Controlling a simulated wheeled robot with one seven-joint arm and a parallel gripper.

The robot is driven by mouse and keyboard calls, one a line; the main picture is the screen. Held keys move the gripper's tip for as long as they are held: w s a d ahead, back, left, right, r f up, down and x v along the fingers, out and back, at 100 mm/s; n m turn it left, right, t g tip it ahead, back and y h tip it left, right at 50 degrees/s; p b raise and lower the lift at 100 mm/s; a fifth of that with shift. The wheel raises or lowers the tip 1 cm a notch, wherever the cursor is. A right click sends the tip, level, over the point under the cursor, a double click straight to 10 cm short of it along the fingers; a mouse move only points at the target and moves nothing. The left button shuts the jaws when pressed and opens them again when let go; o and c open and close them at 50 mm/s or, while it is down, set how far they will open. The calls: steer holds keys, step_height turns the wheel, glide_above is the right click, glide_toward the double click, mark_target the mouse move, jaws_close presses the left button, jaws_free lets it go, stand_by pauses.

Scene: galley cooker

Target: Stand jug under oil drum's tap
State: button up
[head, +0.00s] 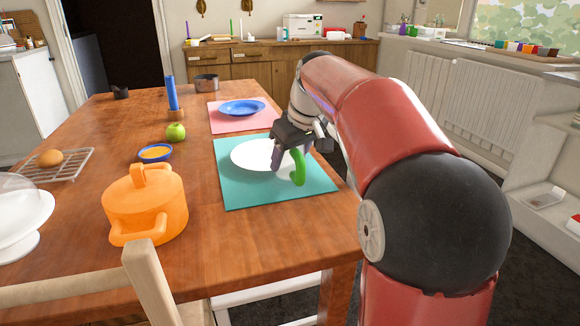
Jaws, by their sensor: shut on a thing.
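My gripper (286,160) is over the near right part of a table, above a teal mat (235,195) with a white plate (245,152). It is shut on a green, curved, hook-like thing (299,168), which hangs down at the right of the fingers. Whether this is the jug's handle or another object cannot be told, since the fingers and wrist hide part of it. No whole jug can be made out. No oil drum or tap can be made out in the head view.
An orange pot (146,210), a blue bowl (155,153), a green apple (176,132) and a wire rack (62,164) stand on the table. A chair (150,270) is at the near edge. A pink mat (228,124) holds a blue plate (242,107). A sideboard (262,65) is at the back.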

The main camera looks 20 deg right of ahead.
steer(key=shift+f, duration=1)
steer(key=shift+f, duration=0.15)
steer(key=o, duration=1)
steer(key=shift+o, duration=0.2)
